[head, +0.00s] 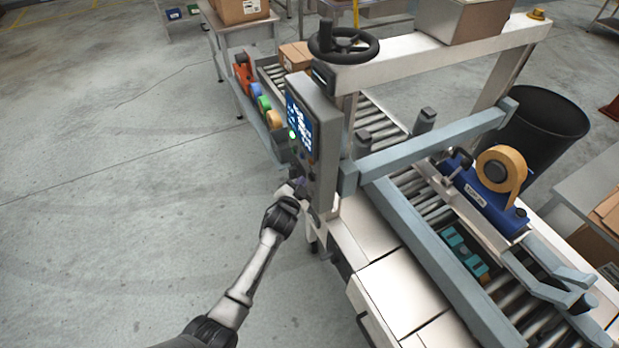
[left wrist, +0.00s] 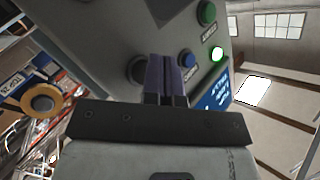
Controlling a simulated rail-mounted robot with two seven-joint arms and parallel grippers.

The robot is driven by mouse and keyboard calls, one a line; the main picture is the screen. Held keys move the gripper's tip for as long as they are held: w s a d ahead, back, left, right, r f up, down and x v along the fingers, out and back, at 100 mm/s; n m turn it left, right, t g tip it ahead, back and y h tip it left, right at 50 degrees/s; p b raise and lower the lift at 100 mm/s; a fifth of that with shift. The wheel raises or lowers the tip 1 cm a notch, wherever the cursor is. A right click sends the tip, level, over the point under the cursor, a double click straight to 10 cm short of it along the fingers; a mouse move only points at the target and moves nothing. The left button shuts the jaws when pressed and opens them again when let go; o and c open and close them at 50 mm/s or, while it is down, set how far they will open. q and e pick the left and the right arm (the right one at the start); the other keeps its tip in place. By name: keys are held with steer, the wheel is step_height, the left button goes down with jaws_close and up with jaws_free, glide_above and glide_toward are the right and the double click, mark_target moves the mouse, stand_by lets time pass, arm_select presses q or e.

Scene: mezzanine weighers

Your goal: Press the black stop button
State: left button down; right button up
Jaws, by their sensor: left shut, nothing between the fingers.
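The grey control box (head: 325,150) stands at the near side of the carton-sealing machine, with a lit screen on its face. In the left wrist view, its panel (left wrist: 105,45) carries a black button (left wrist: 137,70), a blue button (left wrist: 189,60), a green button (left wrist: 207,12) and a lit green lamp (left wrist: 217,53). My left gripper (head: 299,186) is shut and empty at the lower part of the panel. In the left wrist view its fingers (left wrist: 166,76) lie between the black and blue buttons, close beside the black one. I cannot tell whether they touch the panel. My right gripper is out of view.
The handwheel (head: 343,43) and crossbeam stand above the box. Grey guide rails and a roller conveyor (head: 375,125) run behind it. A blue tape unit (head: 485,195) sits on the right, with a black bin (head: 545,130) beyond. The floor (head: 120,180) at left is clear.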

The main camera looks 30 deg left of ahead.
arm_select(q)
steer(key=shift+w+d, duration=0.1)
steer(key=shift+w, duration=0.05)
steer(key=shift+w+d, duration=0.1)
steer(key=shift+w, duration=0.15)
stand_by(0.5)
steer(key=shift+s, duration=0.1)
stand_by(0.3)
steer(key=shift+s+a+r+p, duration=0.1)
steer(key=shift+s+a+p, duration=0.2)
steer(key=shift+s, duration=0.1)
steer(key=shift+s+a, duration=0.1)
steer(key=shift+s, duration=0.15)
